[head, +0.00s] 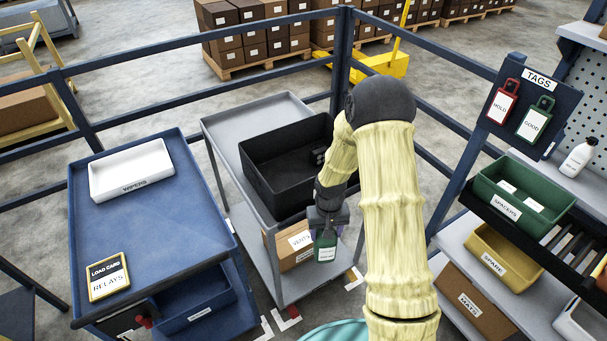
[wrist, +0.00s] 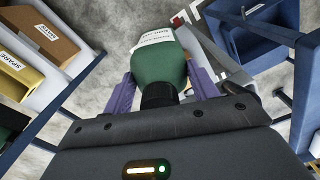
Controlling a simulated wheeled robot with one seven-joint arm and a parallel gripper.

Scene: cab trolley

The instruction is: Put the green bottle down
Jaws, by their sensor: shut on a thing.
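My gripper (head: 327,222) is shut on the green bottle (head: 326,240). In the head view the bottle shows below my wrist, in front of the near end of the grey trolley (head: 262,108). In the wrist view the green bottle (wrist: 158,64) sits between two purple fingers, with its black neck toward my palm and a white label at its far end. Its base is out of view. I cannot tell whether it touches anything; floor shows around it in the wrist view.
A black crate (head: 257,177) stands on the trolley, with a cardboard box (head: 283,250) below. A blue cabinet (head: 150,225) at left carries a white tray (head: 132,184) and a load card (head: 108,277). Shelves at right hold a green bin (head: 486,187) and a yellow bin (head: 478,247).

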